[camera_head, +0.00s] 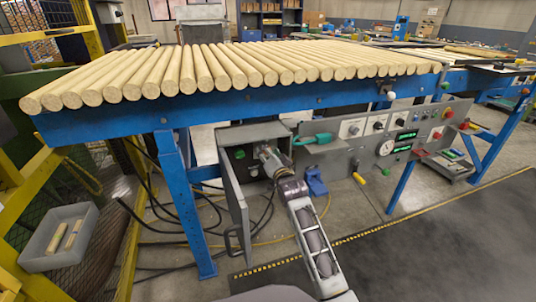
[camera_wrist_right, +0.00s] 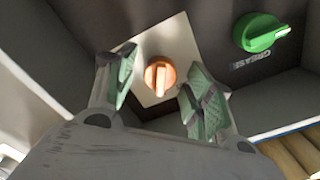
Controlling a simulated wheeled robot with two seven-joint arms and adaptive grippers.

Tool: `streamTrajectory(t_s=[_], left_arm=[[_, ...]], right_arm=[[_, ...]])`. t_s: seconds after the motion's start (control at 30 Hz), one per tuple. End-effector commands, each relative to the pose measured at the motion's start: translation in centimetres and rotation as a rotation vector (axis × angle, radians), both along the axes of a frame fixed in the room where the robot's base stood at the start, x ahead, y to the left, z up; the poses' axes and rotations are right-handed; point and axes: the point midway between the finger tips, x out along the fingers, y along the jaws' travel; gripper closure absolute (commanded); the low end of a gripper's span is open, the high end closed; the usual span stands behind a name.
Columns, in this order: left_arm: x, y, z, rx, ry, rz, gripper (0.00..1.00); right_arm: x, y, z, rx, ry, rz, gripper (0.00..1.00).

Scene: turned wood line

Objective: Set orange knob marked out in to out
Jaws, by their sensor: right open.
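The orange knob (camera_wrist_right: 160,76) sits on a pale square plate (camera_wrist_right: 152,50) in the right wrist view. Its raised pale bar stands about upright in that picture, and no out or in marking is readable. My right gripper (camera_wrist_right: 158,73) is open, with one finger on each side of the knob. I cannot tell whether the fingers touch it. In the head view my right gripper (camera_head: 270,160) reaches into an open grey cabinet (camera_head: 222,137) and hides the orange knob. My left gripper is not in view.
A green knob (camera_wrist_right: 262,31) labelled GREASE is beside the orange one; it also shows in the head view (camera_head: 239,153). The cabinet door (camera_head: 233,195) hangs open on the left. A control panel (camera_head: 362,160) lies to the right, under a blue table (camera_head: 250,104) of wooden rods.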

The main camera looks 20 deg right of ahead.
Motion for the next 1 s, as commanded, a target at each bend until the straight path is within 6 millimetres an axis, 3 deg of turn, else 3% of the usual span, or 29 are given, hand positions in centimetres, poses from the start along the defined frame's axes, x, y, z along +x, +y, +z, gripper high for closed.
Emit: streamTrajectory(t_s=[0.47,0.8,1.0], left_arm=[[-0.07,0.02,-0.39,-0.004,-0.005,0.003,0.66],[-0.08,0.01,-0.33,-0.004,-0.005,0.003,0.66],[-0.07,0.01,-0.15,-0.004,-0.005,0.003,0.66]], right_arm=[[0.46,0.01,0.06,0.000,0.000,0.000,0.49],[0.45,0.01,0.05,0.000,0.000,0.000,0.92],[0.45,0.00,0.06,-0.003,0.000,0.000,0.94]])
